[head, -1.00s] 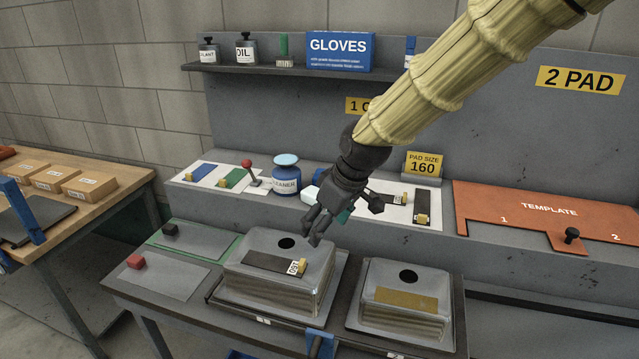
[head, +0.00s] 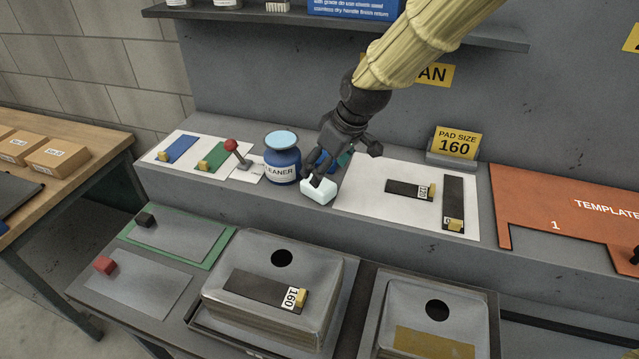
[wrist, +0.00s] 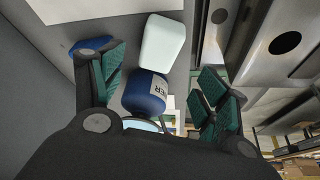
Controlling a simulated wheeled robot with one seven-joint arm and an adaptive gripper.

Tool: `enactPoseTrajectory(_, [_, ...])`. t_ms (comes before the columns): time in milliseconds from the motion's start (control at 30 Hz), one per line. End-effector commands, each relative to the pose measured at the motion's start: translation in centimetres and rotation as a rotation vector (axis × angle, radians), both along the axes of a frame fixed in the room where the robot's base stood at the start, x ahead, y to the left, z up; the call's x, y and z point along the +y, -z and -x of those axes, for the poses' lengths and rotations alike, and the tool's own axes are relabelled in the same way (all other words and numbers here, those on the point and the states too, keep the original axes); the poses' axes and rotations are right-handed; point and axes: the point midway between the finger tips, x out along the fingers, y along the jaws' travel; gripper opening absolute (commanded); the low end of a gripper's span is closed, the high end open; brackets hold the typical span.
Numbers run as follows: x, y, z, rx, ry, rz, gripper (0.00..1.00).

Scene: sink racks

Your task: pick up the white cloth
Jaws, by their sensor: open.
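The white cloth (head: 318,191) is a pale, rounded block-like bundle near the front edge of the grey ledge, just right of the blue cleaner bottle. It also shows in the wrist view (wrist: 163,42), at the top centre beyond the fingers. My gripper (head: 328,168) is just above and behind the cloth in the head view and covers part of its top. In the wrist view my gripper (wrist: 160,86) has its green-padded fingers spread wide with nothing held between them. Whether a finger touches the cloth cannot be told.
The cleaner bottle (head: 283,165) stands close left of the cloth, with a red-knobbed tool (head: 237,153) beyond it. A blue item (wrist: 92,45) lies by the left finger. A white sheet (head: 365,197) with dark pads lies to the right. Metal basins (head: 225,305) sit lower in front.

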Motion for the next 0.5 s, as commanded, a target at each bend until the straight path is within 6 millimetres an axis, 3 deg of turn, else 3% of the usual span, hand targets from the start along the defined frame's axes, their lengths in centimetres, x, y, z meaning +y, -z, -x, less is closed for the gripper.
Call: enactPoseTrajectory(500, [0.9, 3.1, -0.9, 0.002, -0.004, 0.001, 0.74])
